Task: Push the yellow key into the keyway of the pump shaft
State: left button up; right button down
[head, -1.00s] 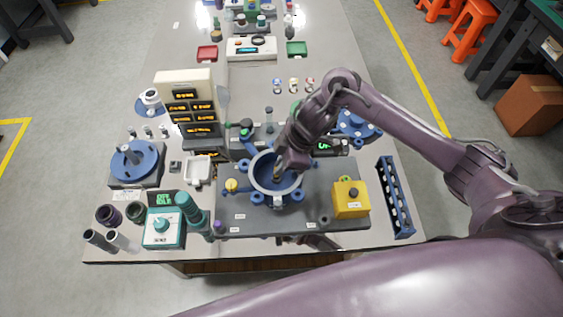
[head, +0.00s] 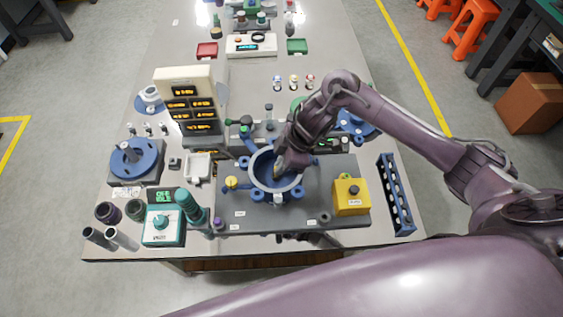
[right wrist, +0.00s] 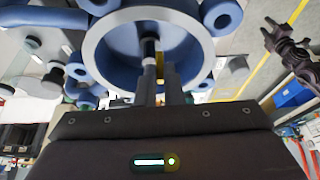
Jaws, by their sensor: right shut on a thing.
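The blue pump housing (head: 256,180) with a pale round rim stands on the grey bench plate. My right gripper (head: 280,174) reaches down into its open bore from above. In the right wrist view the two fingers (right wrist: 160,80) are shut on the small yellow key (right wrist: 160,62). The key is upright right beside the pump shaft (right wrist: 149,48), a dark and silver rod inside the bore. The keyway is hidden, and I cannot tell whether the key touches it. A dark jointed part (right wrist: 287,45) at the right wrist view's right edge may be my left arm; its jaws are unclear.
Blue lugs surround the housing. A yellow box with a black button (head: 350,198) stands to its right, and a blue rack (head: 396,195) farther right. A teal-and-white device (head: 163,226) and a display tower (head: 190,100) stand to the left.

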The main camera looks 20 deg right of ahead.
jog(key=shift+f, duration=0.55)
dwell(0.4)
jog(key=c, duration=1.5)
grip_release()
jog(key=shift+r, duration=0.1)
notch_tip(320, 180, up, 5)
jog(key=p, duration=0.5)
